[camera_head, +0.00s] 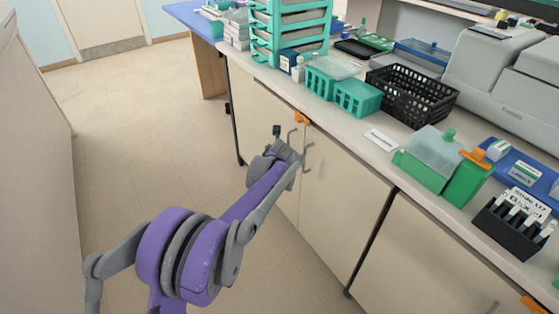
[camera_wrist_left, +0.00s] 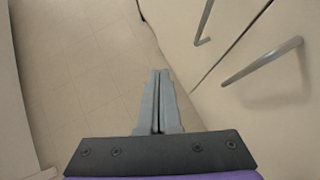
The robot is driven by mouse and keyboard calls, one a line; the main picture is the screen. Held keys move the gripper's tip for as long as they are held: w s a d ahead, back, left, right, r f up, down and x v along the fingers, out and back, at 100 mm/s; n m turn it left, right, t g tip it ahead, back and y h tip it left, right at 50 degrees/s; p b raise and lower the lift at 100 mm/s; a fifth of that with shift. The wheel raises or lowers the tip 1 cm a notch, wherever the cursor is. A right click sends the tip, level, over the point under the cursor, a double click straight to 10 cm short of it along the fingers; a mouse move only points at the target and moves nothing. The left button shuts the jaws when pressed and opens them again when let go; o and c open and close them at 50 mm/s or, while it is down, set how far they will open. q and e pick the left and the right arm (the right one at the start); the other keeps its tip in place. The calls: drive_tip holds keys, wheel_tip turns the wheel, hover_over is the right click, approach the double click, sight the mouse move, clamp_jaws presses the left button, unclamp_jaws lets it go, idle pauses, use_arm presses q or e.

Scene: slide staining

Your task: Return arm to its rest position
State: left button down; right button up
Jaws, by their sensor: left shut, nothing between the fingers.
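My left arm, purple and grey, comes in from the lower left in the head view. Its gripper (camera_head: 288,150) is in front of the cabinet doors, below the bench top. In the left wrist view the two grey fingers of my left gripper (camera_wrist_left: 159,76) lie together with nothing between them. The fingers point along the cabinet front with the floor on their left. Whether they touch the cabinet cannot be told. My right gripper is in neither view.
Two metal door handles (camera_wrist_left: 262,62) stick out from the cabinet close to my left gripper. The bench holds a black basket (camera_head: 412,95), teal racks (camera_head: 357,97), a green-based box (camera_head: 425,160) and a black slide holder (camera_head: 511,226). The floor (camera_head: 150,130) left of the cabinet is clear.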

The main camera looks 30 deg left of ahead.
use_arm(q)
drive_tip(key=s+d+r+n+h, duration=0.1)
drive_tip(key=s+d+r+n, duration=0.1)
drive_tip(key=s+d+n, duration=0.4)
drive_tip(key=s+d+r+n+g+h, duration=0.1)
drive_tip(key=s+d+n, duration=0.25)
drive_tip(key=s, duration=0.45)
drive_tip(key=s+d+r+n+h, duration=0.1)
drive_tip(key=s+d+r+n, duration=0.15)
drive_tip(key=s+n, duration=0.4)
drive_tip(key=s+d+f+n+h, duration=0.1)
drive_tip(key=s+d+f+n, duration=0.1)
drive_tip(key=s+d+n, duration=0.3)
drive_tip(key=s+d+f+n+g+h, duration=0.1)
drive_tip(key=s+f+n, duration=0.15)
drive_tip(key=s, duration=0.55)
drive_tip(key=s+d+f+n+h, duration=0.1)
drive_tip(key=s+d+f+n, duration=0.1)
drive_tip(key=s+d+n, duration=0.3)
wheel_tip(320, 180, up, 21)
drive_tip(key=a+p, duration=0.1)
drive_tip(key=p, duration=1.8)
drive_tip(key=shift+w+a+t, duration=0.25)
drive_tip(key=shift+w+t, duration=0.05)
drive_tip(key=shift+w, duration=0.05)
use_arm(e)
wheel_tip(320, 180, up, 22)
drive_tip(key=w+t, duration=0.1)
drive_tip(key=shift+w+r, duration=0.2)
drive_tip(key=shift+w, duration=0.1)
